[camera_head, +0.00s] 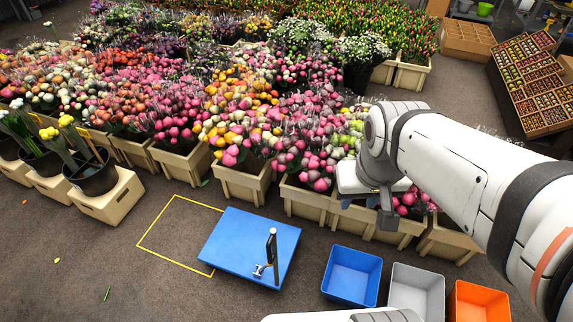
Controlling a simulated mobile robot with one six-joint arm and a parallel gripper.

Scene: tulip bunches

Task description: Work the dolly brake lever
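The blue dolly (235,238) is a flat platform on the dark floor, partly over a yellow outlined rectangle. A dark upright post (271,246) stands near its right front side. A small pale lever (260,270) with a dark part sits at the foot of this post; its exact position is too small to tell. My gripper (387,218) hangs from my white arm to the right of and beyond the dolly, in front of the flower crates. It is apart from the lever. Its fingers show as one dark shape, so its opening is unclear.
A blue bin (352,274), a grey bin (417,290) and an orange bin (478,302) stand right of the dolly. Wooden crates of tulip bunches (240,183) line the floor behind it. The yellow floor outline (160,222) is clear at left.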

